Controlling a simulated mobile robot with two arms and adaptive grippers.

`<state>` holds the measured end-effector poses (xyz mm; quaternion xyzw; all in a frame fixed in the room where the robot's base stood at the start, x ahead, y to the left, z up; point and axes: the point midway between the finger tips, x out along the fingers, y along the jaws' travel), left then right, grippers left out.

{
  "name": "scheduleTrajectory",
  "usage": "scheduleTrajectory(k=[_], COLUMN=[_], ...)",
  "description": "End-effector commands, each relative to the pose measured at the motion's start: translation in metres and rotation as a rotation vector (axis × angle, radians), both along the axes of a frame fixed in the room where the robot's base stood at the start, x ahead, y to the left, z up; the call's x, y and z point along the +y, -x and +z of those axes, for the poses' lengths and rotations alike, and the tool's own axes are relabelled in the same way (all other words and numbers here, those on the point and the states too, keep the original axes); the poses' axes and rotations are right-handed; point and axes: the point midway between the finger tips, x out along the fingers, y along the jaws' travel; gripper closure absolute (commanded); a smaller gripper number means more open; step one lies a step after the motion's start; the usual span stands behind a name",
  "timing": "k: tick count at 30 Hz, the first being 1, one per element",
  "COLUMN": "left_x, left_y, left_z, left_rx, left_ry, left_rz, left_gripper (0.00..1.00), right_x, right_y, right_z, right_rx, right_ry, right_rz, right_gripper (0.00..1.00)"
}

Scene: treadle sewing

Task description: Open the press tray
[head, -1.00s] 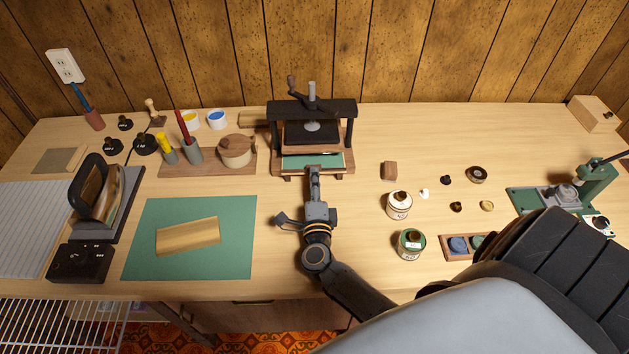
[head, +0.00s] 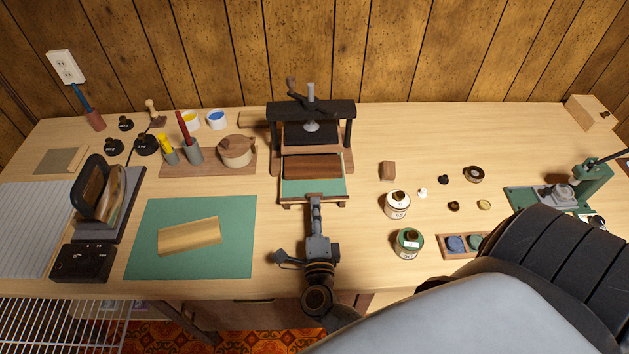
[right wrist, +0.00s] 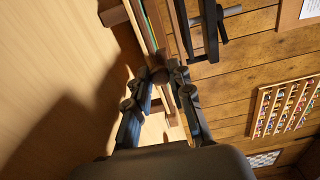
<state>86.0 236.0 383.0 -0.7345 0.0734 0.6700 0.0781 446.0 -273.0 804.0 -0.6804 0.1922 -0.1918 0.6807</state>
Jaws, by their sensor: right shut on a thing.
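The press (head: 312,108) is a black frame with a screw, standing at the back middle of the bench. Its tray (head: 331,188) has a green bed and wooden edges and sticks out of the front of the press. A dark brown wooden block (head: 312,166) lies over the rear part of the green bed. My right gripper (head: 314,199) is at the middle of the tray's front edge. In the right wrist view its fingers close on a small round dark knob (right wrist: 160,76) on the tray front. My left gripper is not in view.
Right of the tray stand a small brown block (head: 388,170), a white jar (head: 397,205) and a green jar (head: 408,243). A green mat (head: 150,215) with a tan strip lies to the left. Bare bench lies between mat and tray.

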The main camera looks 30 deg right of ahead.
Motion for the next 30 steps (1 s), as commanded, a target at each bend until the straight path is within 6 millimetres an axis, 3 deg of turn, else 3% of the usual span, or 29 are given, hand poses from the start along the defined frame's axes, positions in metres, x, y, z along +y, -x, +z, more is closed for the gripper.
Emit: scheduleTrajectory(k=[6, 12, 27, 28, 30], left_x=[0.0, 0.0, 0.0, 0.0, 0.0], left_y=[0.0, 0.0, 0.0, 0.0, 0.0], left_z=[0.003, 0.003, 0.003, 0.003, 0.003], left_rx=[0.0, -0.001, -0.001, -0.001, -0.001], left_ry=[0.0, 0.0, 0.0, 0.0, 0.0], left_rz=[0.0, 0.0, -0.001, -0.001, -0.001], left_gripper=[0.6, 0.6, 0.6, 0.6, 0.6], right_x=[0.023, 0.034, 0.039, 0.039, 0.039], right_y=[0.037, 0.056, 0.063, 0.063, 0.063], right_z=[-0.001, -0.001, -0.001, -0.001, -0.001], right_rx=[0.003, 0.002, 0.0, 0.001, 0.0], right_ry=[-0.002, -0.001, 0.0, -0.001, 0.0], right_rz=[0.0, 0.0, 0.001, 0.001, 0.001], right_gripper=[1.0, 1.0, 1.0, 0.77, 0.69])
